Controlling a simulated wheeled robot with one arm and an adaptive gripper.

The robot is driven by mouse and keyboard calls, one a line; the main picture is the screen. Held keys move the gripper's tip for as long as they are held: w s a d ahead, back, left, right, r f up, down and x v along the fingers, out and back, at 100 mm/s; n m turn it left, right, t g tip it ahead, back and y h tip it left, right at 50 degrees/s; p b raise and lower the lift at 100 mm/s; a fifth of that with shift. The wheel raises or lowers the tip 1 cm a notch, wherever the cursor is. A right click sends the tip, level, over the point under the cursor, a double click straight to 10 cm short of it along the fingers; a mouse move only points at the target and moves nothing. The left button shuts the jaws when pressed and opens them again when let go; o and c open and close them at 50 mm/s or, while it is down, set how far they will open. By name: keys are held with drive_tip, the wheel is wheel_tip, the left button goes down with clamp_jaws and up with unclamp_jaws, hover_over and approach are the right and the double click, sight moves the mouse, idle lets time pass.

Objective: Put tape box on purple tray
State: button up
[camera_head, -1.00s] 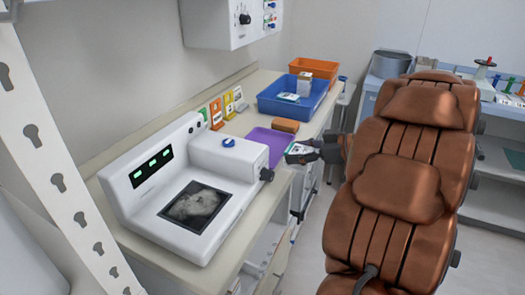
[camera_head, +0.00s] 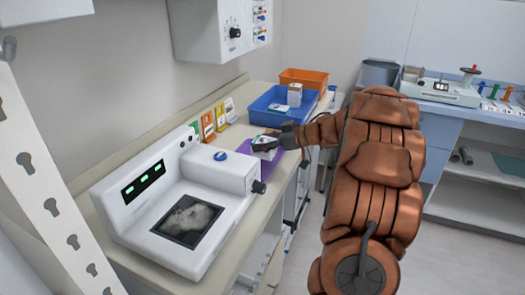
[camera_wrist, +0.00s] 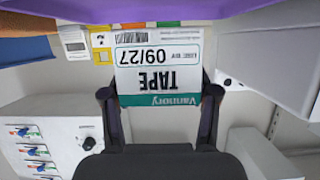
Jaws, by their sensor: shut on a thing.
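The tape box (camera_head: 264,147) is a small white box with a teal band. Its printed label reads upside down in the wrist view (camera_wrist: 160,62). My gripper (camera_head: 272,140) is shut on it, with one dark finger on each side in the wrist view (camera_wrist: 160,100). The purple tray (camera_head: 264,168) lies on the counter. The box appears over it in the head view and covers part of it; I cannot tell whether they touch. A purple strip of the tray also shows along the top of the wrist view (camera_wrist: 235,11).
A white device with a screen (camera_head: 187,220) stands left of the tray. A blue bin (camera_head: 272,117) with white boxes and an orange bin (camera_head: 300,76) stand farther back. Coloured cards (camera_head: 208,124) line the wall side.

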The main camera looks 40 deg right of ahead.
drive_tip(key=shift+w+f, duration=0.2)
drive_tip(key=shift+w, duration=0.3)
drive_tip(key=shift+f, duration=1.65)
drive_tip(key=shift+s+f, duration=0.1)
drive_tip(key=shift+f, duration=0.05)
drive_tip(key=o, duration=1.2)
drive_tip(key=shift+d+r, duration=0.1)
drive_tip(key=shift+r, duration=0.1)
drive_tip(key=v, duration=1.2)
